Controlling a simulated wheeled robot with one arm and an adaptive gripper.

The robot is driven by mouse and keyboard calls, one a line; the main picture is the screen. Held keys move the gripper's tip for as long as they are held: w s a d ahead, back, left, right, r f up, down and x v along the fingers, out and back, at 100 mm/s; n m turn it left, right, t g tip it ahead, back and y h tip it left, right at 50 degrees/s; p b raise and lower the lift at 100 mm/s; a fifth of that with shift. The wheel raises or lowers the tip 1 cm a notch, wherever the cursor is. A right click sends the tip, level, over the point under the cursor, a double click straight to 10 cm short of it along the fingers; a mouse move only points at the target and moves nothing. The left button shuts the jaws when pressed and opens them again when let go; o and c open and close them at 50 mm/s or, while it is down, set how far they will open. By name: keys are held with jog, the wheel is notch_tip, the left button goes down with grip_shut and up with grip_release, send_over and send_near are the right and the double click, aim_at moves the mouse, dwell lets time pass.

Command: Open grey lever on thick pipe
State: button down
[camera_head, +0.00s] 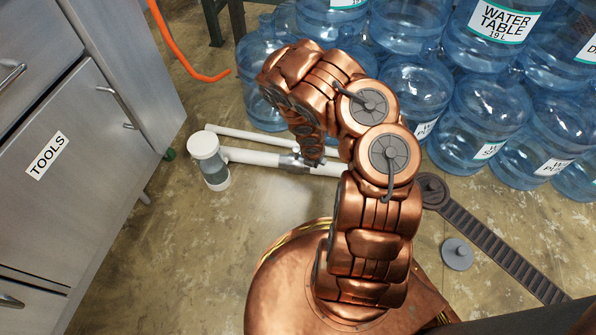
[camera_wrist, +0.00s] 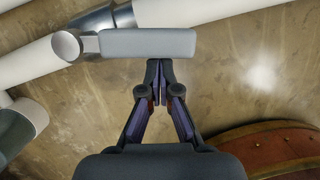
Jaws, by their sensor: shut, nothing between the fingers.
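The grey lever (camera_wrist: 148,42) is a flat, rounded bar in the wrist view, lying across the picture with its left end at the valve. The thick white pipe (camera_wrist: 36,63) runs behind it, with a grey metal collar (camera_wrist: 98,18). My gripper (camera_wrist: 158,64) is shut and empty, its fingertips at the lower edge of the lever, right of its middle. I cannot tell whether they touch it. In the head view the thick pipe (camera_head: 255,158) lies low over the floor, and my arm hides part of it and most of the lever.
A thinner white pipe (camera_head: 240,134) runs behind the thick one. A white-capped clear canister (camera_head: 211,162) stands at their left end. Large blue water jugs (camera_head: 410,85) fill the back right. A metal tool cabinet (camera_head: 75,150) stands left. Floor between cabinet and my base is clear.

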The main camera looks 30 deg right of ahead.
jog(key=shift+w+d+n, duration=0.2)
jog(key=shift+d+n, duration=0.7)
jog(key=shift+d, duration=0.15)
jog(key=shift+w+d, duration=0.3)
jog(key=shift+w, duration=0.05)
jog(key=shift+w+d+r, duration=0.1)
jog(key=shift+s+a+b, duration=0.4)
jog(key=shift+s+b, duration=0.1)
jog(key=shift+b, duration=0.05)
jog(key=s+a+r+p, duration=0.3)
jog(key=s+r, duration=0.1)
jog(key=r, duration=0.5)
jog(key=shift+a+r, duration=0.25)
jog(key=shift+a, duration=0.1)
jog(key=shift+s, duration=0.1)
